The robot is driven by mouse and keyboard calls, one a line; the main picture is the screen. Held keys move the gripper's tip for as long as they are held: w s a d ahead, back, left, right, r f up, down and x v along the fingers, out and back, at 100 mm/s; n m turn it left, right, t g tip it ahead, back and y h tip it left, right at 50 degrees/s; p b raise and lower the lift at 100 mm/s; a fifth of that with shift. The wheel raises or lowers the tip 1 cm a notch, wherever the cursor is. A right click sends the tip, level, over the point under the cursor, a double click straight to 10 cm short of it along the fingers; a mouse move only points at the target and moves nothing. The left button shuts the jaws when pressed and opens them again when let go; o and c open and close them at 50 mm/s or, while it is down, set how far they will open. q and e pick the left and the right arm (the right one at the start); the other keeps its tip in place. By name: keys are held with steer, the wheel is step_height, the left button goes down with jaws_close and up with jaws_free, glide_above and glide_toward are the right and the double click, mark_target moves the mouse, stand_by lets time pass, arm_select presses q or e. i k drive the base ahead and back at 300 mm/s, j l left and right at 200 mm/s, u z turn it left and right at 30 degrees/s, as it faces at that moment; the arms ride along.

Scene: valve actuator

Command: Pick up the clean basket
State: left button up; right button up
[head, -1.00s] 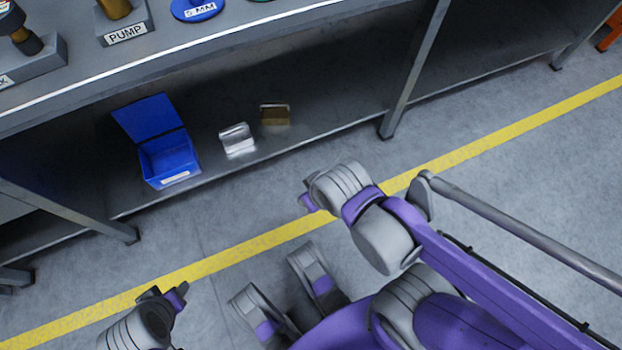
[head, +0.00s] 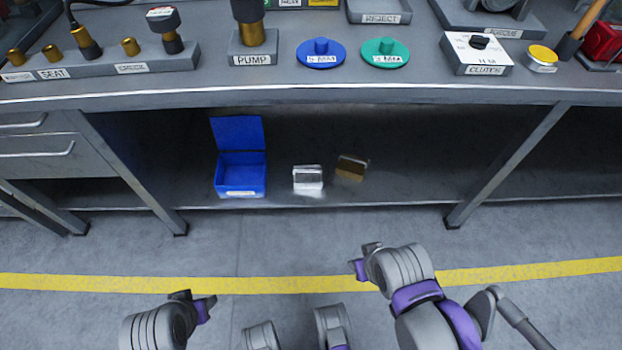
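A bright silver basket (head: 308,180) and a brown basket (head: 351,168) stand side by side on the lower shelf under the workbench. The silver one looks clean and the brown one looks soiled. My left gripper (head: 198,303) is low at the left, over the floor in front of the shelf. My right gripper (head: 364,261) is over the floor near the yellow line, in front of and a little right of the baskets. Both grippers are apart from the baskets and hold nothing that I can see. Their finger gaps are too unclear to read.
A blue box (head: 240,176) with its lid up stands left of the silver basket. Bench legs (head: 500,168) flank the shelf opening, and the benchtop edge (head: 330,97) overhangs it. Labelled parts, such as the pump (head: 252,50), stand on top. The shelf right of the brown basket is clear.

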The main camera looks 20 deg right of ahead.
mark_target(305, 176)
steer(key=i+l+z, duration=0.15)
steer(key=i+z, duration=0.3)
steer(key=i, duration=0.5)
